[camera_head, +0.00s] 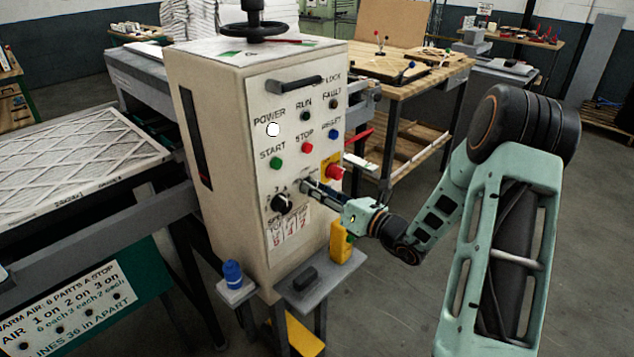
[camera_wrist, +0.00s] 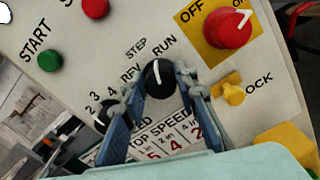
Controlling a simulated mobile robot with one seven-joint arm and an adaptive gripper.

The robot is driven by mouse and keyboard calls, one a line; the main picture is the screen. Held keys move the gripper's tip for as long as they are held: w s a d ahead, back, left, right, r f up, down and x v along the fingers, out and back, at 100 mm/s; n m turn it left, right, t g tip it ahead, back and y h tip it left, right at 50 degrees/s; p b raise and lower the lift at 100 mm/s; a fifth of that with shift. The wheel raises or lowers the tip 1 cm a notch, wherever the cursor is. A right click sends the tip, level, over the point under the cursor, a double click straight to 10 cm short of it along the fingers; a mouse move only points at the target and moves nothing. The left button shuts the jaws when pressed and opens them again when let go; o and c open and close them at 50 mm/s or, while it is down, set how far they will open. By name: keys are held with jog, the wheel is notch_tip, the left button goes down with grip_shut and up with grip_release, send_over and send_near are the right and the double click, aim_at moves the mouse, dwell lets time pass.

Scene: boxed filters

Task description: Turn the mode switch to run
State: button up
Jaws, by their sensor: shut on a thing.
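The mode switch (camera_wrist: 158,80) is a black round knob with a white pointer line, with REV, STEP and RUN lettered around it in the wrist view. Its pointer aims up in the picture, between STEP and RUN and nearer to RUN. My gripper (camera_wrist: 161,88) is shut on this knob, one blue-grey finger on its left and the other on its right. In the head view my gripper (camera_head: 307,187) reaches the control panel (camera_head: 277,100) from the right, and the fingers mostly hide the switch.
A black speed knob (camera_wrist: 103,112) sits close left of my left finger; it also shows in the head view (camera_head: 282,203). A red OFF knob (camera_wrist: 229,27) on yellow and a yellow LOCK key (camera_wrist: 234,94) are close right. A black bar handle (camera_head: 294,83) juts out above.

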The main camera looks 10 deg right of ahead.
jog(key=shift+d+m+p, duration=0.1)
jog(key=shift+m+p, duration=1.55)
jog(key=shift+m, duration=0.45)
jog(key=o, duration=1.1)
jog(key=shift+o, duration=0.2)
jog(key=v, duration=1.2)
